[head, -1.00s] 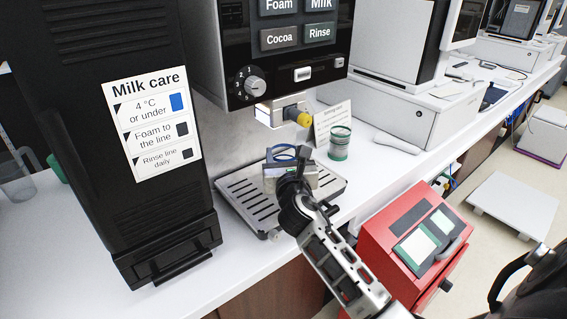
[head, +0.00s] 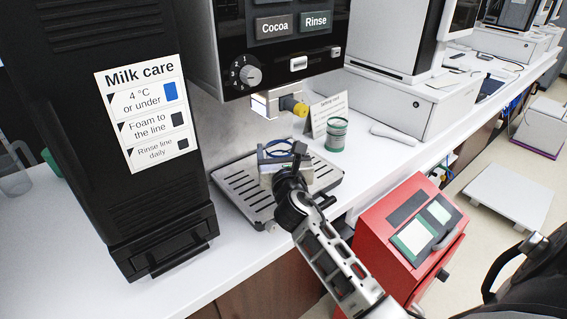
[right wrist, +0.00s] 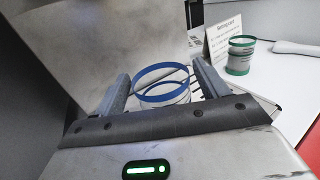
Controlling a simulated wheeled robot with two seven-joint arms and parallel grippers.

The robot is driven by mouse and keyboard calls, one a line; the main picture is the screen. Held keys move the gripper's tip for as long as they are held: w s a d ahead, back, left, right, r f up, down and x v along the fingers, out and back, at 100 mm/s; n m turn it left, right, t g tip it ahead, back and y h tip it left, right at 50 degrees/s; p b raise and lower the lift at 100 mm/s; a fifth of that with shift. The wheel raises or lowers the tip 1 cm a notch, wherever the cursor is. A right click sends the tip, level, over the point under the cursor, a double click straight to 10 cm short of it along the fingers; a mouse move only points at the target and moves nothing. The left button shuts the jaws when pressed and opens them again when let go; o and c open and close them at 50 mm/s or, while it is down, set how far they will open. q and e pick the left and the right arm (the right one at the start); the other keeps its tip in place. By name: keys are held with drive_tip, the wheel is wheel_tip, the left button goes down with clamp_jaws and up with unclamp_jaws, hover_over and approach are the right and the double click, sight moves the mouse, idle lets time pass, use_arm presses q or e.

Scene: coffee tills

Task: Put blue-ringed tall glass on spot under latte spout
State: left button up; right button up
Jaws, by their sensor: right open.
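The clear tall glass with blue rings (head: 277,143) stands on the drip tray (head: 238,188), below the spout with the yellow tip (head: 293,105). In the head view my right gripper (head: 283,157) hides most of the glass. In the right wrist view the blue-ringed glass (right wrist: 160,97) stands between the two spread fingers of my right gripper (right wrist: 162,84), with gaps at both sides. The gripper is open. Whether the glass is exactly on the spot cannot be told, as the spot is hidden. My left gripper is not in view.
A green-ringed glass (head: 336,135) stands right of the tray, before a small card (head: 322,112). A black milk unit (head: 165,215) stands at left. A red box (head: 405,245) is at the counter's front right.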

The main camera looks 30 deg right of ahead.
drive_tip(key=v, duration=1.1)
drive_tip(key=shift+s, duration=0.3)
drive_tip(key=shift+a, duration=0.1)
drive_tip(key=s+a+f+m+g+y, duration=0.25)
drive_tip(key=s+f+m+g, duration=0.6)
drive_tip(key=m, duration=0.95)
drive_tip(key=s+a+f+m+g+y, duration=0.2)
drive_tip(key=s+a+f+m+y, duration=0.1)
drive_tip(key=s+m, duration=0.35)
drive_tip(key=s+a+f+m+g+y, duration=0.25)
drive_tip(key=s+a+m, duration=0.2)
drive_tip(key=s, duration=0.25)
drive_tip(key=w+a+f+t+y, duration=0.2)
drive_tip(key=w+a+f+t, duration=0.2)
drive_tip(key=w+f+t, duration=0.2)
drive_tip(key=shift+w+a+f+n+t+y, duration=0.3)
drive_tip(key=shift+f+n+t+y, duration=0.1)
drive_tip(key=shift+t, duration=0.2)
